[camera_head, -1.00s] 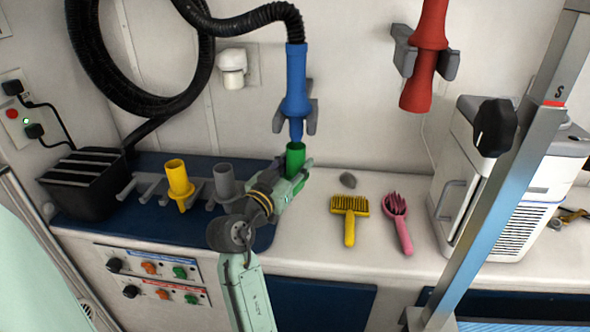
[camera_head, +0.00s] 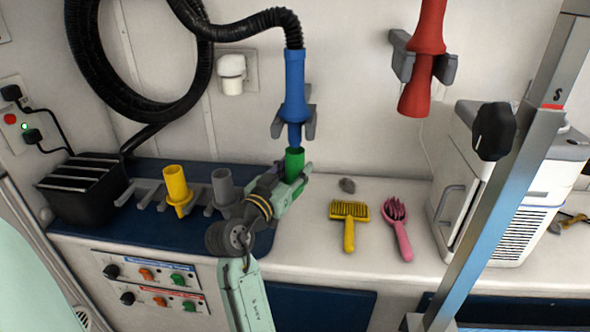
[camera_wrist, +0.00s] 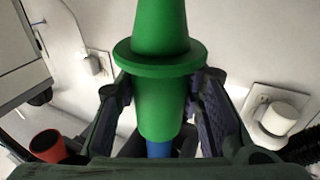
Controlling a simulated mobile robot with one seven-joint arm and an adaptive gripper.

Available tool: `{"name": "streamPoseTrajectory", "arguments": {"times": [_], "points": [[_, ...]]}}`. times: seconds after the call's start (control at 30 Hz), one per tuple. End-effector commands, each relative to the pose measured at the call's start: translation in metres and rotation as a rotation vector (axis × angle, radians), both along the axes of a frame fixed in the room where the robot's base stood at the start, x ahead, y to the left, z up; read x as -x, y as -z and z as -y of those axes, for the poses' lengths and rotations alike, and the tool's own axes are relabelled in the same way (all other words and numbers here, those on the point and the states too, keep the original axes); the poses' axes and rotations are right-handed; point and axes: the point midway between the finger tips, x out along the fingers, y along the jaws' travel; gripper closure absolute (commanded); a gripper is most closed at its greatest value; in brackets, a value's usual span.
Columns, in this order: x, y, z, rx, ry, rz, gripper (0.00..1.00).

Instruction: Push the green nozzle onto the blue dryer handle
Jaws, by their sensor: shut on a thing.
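The blue dryer handle (camera_head: 295,85) hangs upright in a grey wall holder (camera_head: 309,122), on the end of a black hose, with its narrow tip pointing down. The green nozzle (camera_head: 293,161) stands upright in my gripper (camera_head: 296,178), right under that tip. My gripper is shut on the nozzle. In the wrist view the green nozzle (camera_wrist: 161,95) is between the two fingers, its wide flange across them, and a bit of the blue handle (camera_wrist: 159,149) shows at its end. I cannot tell how far the tip is inside the nozzle.
A yellow nozzle (camera_head: 177,187) and a grey nozzle (camera_head: 223,188) stand in a rack to the left. A red dryer handle (camera_head: 425,60) hangs at the right. A yellow brush (camera_head: 349,213) and pink brush (camera_head: 396,222) lie on the counter (camera_head: 310,240).

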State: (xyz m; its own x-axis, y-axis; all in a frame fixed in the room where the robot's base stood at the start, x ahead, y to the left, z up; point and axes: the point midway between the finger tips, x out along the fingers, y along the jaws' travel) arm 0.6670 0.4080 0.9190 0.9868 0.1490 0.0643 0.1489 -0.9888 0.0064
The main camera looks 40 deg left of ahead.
Motion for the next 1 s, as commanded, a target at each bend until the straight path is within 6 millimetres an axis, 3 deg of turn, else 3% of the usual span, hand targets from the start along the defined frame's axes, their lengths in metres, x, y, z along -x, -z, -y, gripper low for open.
{"name": "streamPoseTrajectory", "arguments": {"times": [0.63, 1.0], "points": [[0.0, -0.001, 0.0, 0.0, 0.0, 0.0, 1.0], [0.0, -0.011, 0.0, 0.0, -0.001, 0.0, 1.0]]}}
